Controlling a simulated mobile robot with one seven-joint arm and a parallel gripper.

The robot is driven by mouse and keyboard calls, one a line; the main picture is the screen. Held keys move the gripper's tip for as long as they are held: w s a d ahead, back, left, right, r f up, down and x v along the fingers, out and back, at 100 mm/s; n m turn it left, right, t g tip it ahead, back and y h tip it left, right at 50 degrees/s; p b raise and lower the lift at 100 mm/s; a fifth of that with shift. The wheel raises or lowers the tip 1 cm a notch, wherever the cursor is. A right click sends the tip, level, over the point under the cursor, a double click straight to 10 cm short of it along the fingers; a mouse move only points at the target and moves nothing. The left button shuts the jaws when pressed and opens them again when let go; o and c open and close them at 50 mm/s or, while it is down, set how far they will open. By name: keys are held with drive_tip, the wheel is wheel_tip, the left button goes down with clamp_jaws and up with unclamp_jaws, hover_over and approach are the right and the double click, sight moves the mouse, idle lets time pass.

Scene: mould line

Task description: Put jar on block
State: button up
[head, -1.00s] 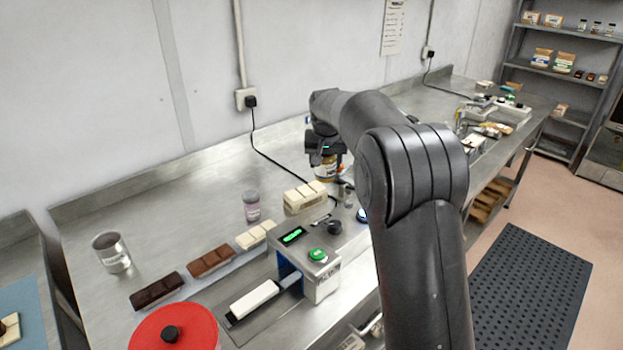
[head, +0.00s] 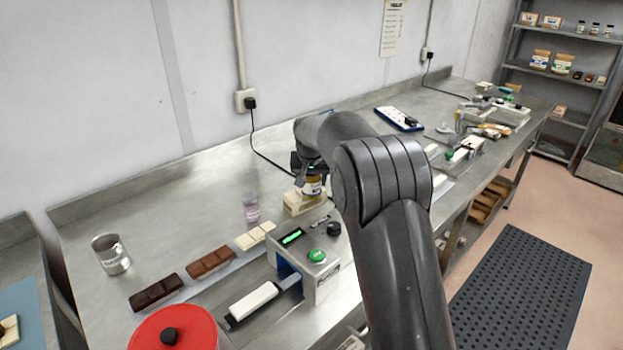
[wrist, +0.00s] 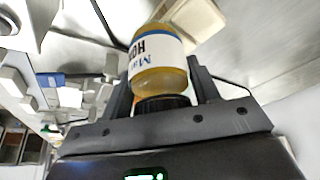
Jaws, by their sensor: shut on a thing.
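My gripper (head: 309,172) is shut on a jar (head: 312,188) of amber contents with a white and blue label. In the wrist view the jar (wrist: 158,62) sits between the two fingers, its dark lid toward the palm. A cream, segmented block (head: 296,204) stands on the bench behind the grey machine. The jar overlaps the block's right end in the head view. The block (wrist: 196,18) also shows just beyond the jar in the wrist view. I cannot tell whether the jar touches it. The jar and gripper hide part of the block.
The grey machine (head: 318,270) with a green button stands in front of the block. A pale purple-labelled jar (head: 251,208) stands left of it. Chocolate bars (head: 210,262), a metal cup (head: 111,254) and a red lid (head: 178,328) lie further left. The bench behind is clear.

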drive_tip(key=o, duration=1.1)
drive_tip(key=shift+o, duration=0.2)
drive_tip(key=v, duration=1.2)
drive_tip(key=shift+r, duration=0.25)
drive_tip(key=s+d+r, duration=0.3)
drive_tip(key=s+d, duration=0.3)
drive_tip(key=s, duration=0.4)
drive_tip(key=s+d+r, duration=0.4)
drive_tip(key=s+d, duration=0.2)
drive_tip(key=s, duration=0.4)
drive_tip(key=s+d+f, duration=0.2)
drive_tip(key=s, duration=0.5)
drive_tip(key=s+d+f, duration=0.2)
drive_tip(key=s+f, duration=0.1)
drive_tip(key=s, duration=0.5)
drive_tip(key=s+d+f+t, duration=0.1)
drive_tip(key=s+d+f, duration=0.1)
drive_tip(key=s, duration=0.5)
drive_tip(key=shift+s+d+f, duration=0.15)
drive_tip(key=shift+s+f, duration=0.15)
drive_tip(key=shift+f, duration=0.35)
